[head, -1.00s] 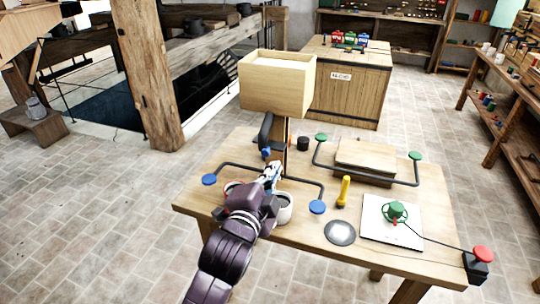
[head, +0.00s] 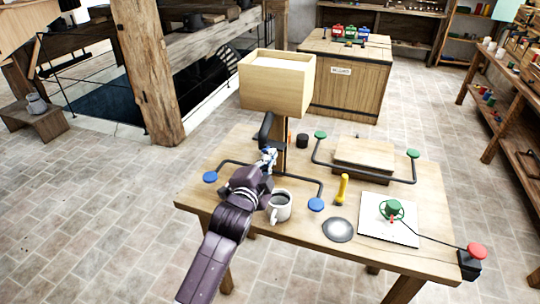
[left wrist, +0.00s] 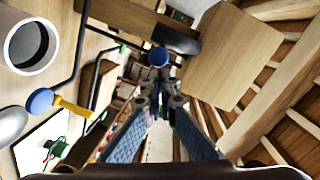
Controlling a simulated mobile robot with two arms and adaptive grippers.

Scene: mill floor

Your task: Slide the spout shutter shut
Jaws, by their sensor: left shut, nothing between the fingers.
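A pale wooden hopper box (head: 277,87) stands on a post at the back of the table, with a dark curved spout (head: 266,127) on its left side. In the left wrist view the dark spout (left wrist: 176,38) has a blue knob (left wrist: 159,56) beside it, apparently the shutter's. My left gripper (head: 268,157) is just below the spout in the head view and hides the knob there. In the left wrist view the fingers (left wrist: 160,98) are shut and empty, pointing towards the knob; I cannot tell whether they touch it. My right gripper is out of view.
A white mug (head: 280,209) stands just right of my left wrist. A black rail with blue ends (head: 317,204) runs behind it.

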